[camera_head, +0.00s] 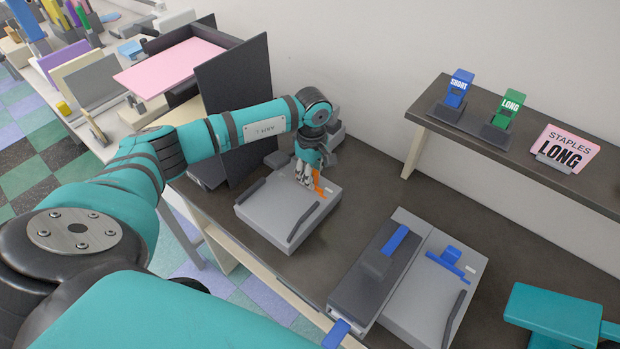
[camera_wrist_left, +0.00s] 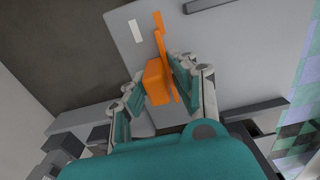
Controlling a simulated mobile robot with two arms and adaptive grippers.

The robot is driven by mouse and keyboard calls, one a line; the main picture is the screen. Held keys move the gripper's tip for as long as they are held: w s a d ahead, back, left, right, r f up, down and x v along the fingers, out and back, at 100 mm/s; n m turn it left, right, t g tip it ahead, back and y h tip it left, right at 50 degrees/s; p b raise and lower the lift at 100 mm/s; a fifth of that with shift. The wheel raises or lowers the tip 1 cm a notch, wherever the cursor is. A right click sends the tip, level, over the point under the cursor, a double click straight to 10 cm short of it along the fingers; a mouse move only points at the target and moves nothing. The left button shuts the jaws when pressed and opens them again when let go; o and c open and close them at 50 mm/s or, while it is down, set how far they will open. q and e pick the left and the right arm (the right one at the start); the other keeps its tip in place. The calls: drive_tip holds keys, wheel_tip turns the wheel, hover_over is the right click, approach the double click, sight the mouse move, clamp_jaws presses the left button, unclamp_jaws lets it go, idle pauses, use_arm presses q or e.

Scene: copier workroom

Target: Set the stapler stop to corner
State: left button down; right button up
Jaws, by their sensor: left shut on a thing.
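A flat grey unit (camera_head: 270,215) with dark side rails stands on the dark worktop. An orange stop (camera_head: 319,188) sits on its top, near the far right corner. My left gripper (camera_head: 306,180) reaches down over the unit and partly hides the orange stop. In the left wrist view my left gripper (camera_wrist_left: 162,84) is shut on the block of the orange stop (camera_wrist_left: 158,45), one finger on each side. The orange arm extends across the grey top, next to a small white label (camera_wrist_left: 135,31). My right gripper does not show.
To the right stand a dark unit with a blue bar (camera_head: 395,240) and a grey unit with a blue stop (camera_head: 450,263). A shelf (camera_head: 470,140) holds a blue stapler (camera_head: 459,88), a green stapler (camera_head: 508,108) and a "STAPLES LONG" sign (camera_head: 566,150). A dark upright panel (camera_head: 238,100) stands behind my left arm.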

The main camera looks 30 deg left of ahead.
use_arm(q)
drive_tip(key=c, duration=1.4)
unclamp_jaws()
drive_tip(key=shift+w+r, duration=0.15)
drive_tip(key=shift+w, duration=0.1)
drive_tip(key=shift+o, duration=1)
drive_tip(key=shift+s, duration=0.1)
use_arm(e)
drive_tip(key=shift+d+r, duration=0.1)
use_arm(q)
wheel_tip(320, 180, up, 12)
wheel_tip(320, 180, up, 6)
wheel_tip(320, 180, down, 17)
drive_tip(key=shift+f+p, duration=0.15)
drive_tip(key=shift+p, duration=0.9)
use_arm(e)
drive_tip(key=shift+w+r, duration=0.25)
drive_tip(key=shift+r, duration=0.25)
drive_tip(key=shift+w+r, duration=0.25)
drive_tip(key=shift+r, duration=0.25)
